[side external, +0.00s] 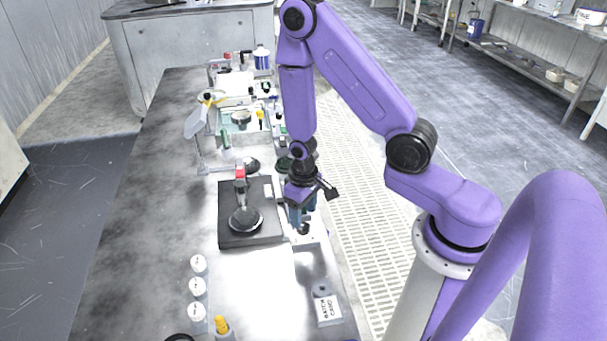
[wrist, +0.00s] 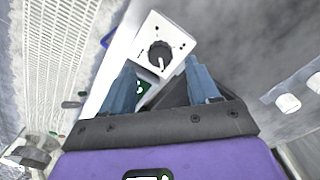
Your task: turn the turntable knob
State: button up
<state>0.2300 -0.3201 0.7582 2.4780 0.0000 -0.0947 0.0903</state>
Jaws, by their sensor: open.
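The knob (wrist: 159,54) is black and round with a white pointer line. It sits on a white control box (wrist: 148,28), between my fingertips in the wrist picture. My gripper (wrist: 161,66) has blue fingers, apart and empty, one on each side of the knob. I cannot tell whether they reach down around it. In the side view, my gripper (side external: 302,216) points down over the control box (side external: 313,238), and the knob (side external: 304,229) shows just below the fingers. The turntable, a dark disc (side external: 246,220) on a black square base (side external: 233,241), stands left of the box.
Several white-lidded jars (side external: 197,286) stand at the front left of the bench (side external: 150,220). A white block with lettering (side external: 327,309) lies near the front right edge. Bottles and trays (side external: 240,100) crowd the far end. The left side of the bench is clear.

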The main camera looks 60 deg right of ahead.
aim_at(303, 228)
notch_tip(303, 228, up, 13)
jog(key=shift+f, duration=0.15)
dwell(0.6)
jog(key=shift+a, duration=0.1)
jog(key=s+a+r+n, duration=0.3)
jog(key=s+r+n, duration=0.2)
jog(key=s, duration=0.4)
jog(key=s+a+r+n, duration=0.3)
jog(key=s+r+n, duration=0.2)
jog(key=s+n, duration=0.2)
jog(key=s, duration=0.2)
jog(key=shift+s+n, duration=0.3)
jog(key=shift+s, duration=0.05)
jog(key=shift+a, duration=0.1)
dwell(1.0)
